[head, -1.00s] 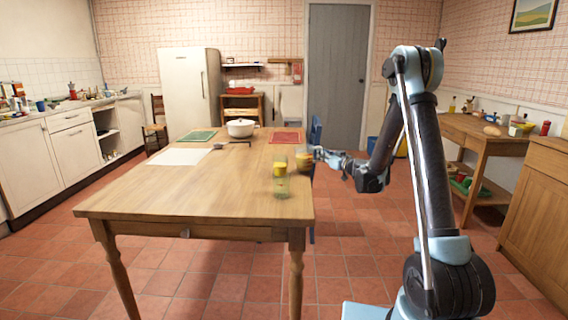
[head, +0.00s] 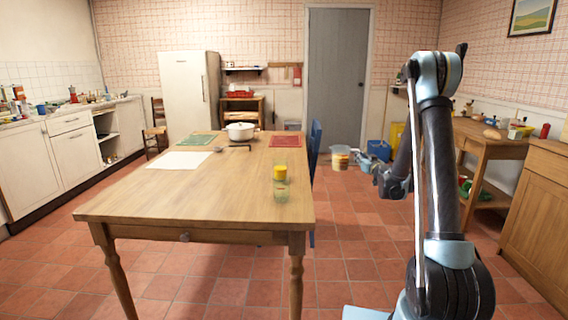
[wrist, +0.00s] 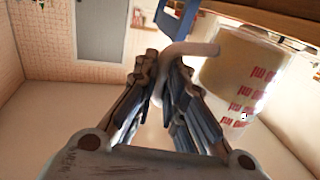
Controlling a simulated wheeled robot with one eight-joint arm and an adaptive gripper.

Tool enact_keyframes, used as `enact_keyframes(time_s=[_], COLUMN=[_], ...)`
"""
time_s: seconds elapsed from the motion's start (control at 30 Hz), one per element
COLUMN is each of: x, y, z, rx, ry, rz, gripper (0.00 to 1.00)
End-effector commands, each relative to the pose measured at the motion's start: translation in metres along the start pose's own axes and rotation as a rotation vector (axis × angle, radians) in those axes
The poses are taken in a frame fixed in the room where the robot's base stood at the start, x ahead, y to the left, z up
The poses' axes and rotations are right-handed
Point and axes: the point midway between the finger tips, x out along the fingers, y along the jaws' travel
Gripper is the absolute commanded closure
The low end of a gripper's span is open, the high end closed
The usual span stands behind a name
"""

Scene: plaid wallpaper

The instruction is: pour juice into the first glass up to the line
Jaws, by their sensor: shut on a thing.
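My gripper (wrist: 164,84) is shut on the pale curved handle of a juice jug (wrist: 245,75) in the wrist view. The jug is clear, with yellowish contents and red lettering. In the head view the jug (head: 340,157) looks about upright, held in the air beyond the table's right edge. Two clear glasses stand one behind the other near the table's right edge. The far glass (head: 280,173) holds yellow juice; the near glass (head: 281,191) looks empty. They overlap, and no fill line can be made out. My fingers are hardly visible in the head view.
The wooden table (head: 180,208) also holds a white pot (head: 240,131), green (head: 197,139) and red (head: 285,141) mats and a white sheet (head: 180,160). A blue chair (head: 315,145) stands at its right side. Its near surface is clear.

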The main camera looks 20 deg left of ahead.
Motion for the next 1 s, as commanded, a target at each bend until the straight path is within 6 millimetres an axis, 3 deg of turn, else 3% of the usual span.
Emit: enact_keyframes(time_s=[0.2, 0.4, 0.63, 1.0], x=[-0.019, -0.034, -0.047, -0.058], y=[0.065, 0.106, 0.134, 0.158], z=[0.001, 0.002, 0.002, 0.002], rx=[0.001, 0.001, 0.001, 0.002], ry=[0.000, 0.001, 0.001, 0.001], rz=[0.130, 0.217, 0.278, 0.330], gripper=[1.00, 1.00, 1.00, 1.00])
